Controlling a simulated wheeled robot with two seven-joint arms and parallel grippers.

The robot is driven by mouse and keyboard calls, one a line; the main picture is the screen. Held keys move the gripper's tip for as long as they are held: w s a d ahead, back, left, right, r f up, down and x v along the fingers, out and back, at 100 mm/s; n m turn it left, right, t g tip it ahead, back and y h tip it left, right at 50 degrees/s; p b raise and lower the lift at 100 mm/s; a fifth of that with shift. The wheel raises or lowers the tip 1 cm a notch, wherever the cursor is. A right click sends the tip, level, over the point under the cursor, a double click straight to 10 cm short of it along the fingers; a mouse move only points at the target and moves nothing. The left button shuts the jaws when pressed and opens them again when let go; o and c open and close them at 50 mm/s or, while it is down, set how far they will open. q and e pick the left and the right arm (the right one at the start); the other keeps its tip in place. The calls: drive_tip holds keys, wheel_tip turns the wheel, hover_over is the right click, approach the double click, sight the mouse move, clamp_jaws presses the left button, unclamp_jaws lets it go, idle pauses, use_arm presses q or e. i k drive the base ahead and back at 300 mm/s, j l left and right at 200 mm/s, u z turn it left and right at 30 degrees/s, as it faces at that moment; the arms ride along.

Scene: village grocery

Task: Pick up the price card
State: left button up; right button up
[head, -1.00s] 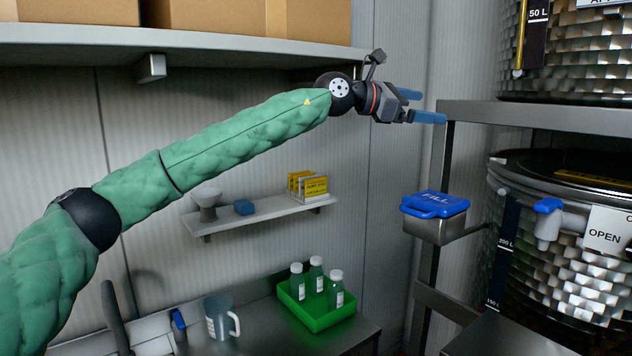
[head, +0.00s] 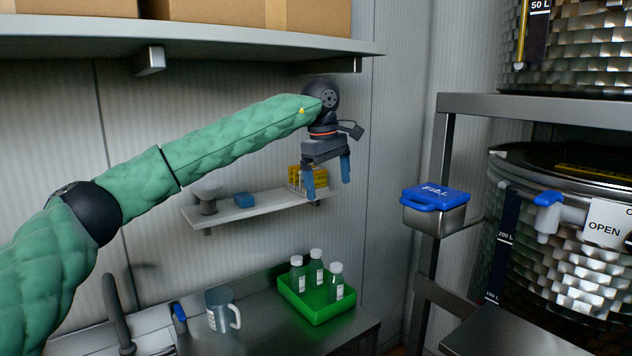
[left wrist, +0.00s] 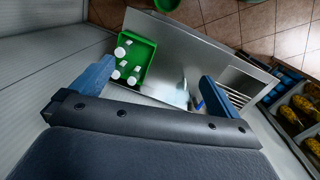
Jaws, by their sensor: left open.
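My left gripper (head: 328,187) is open and empty, with its blue fingers pointing down in front of the small wall shelf's right end. It also shows in the left wrist view (left wrist: 157,72), with its fingers wide apart and nothing between them. I cannot make out a price card for certain. A white card reading OPEN (head: 605,224) is on the lower metal tank at the right, well away from the gripper. Yellow boxes (head: 295,177) on the wall shelf are partly hidden behind the gripper. My right gripper is not in view.
The wall shelf (head: 252,211) also holds a blue block (head: 244,200) and a grey scale-like object (head: 207,198). Below, a green tray (head: 318,312) with three bottles and a jug (head: 221,309) stand on the counter. A blue-lidded box (head: 434,212) is right of the gripper.

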sight(320, 176)
drive_tip(key=i, duration=1)
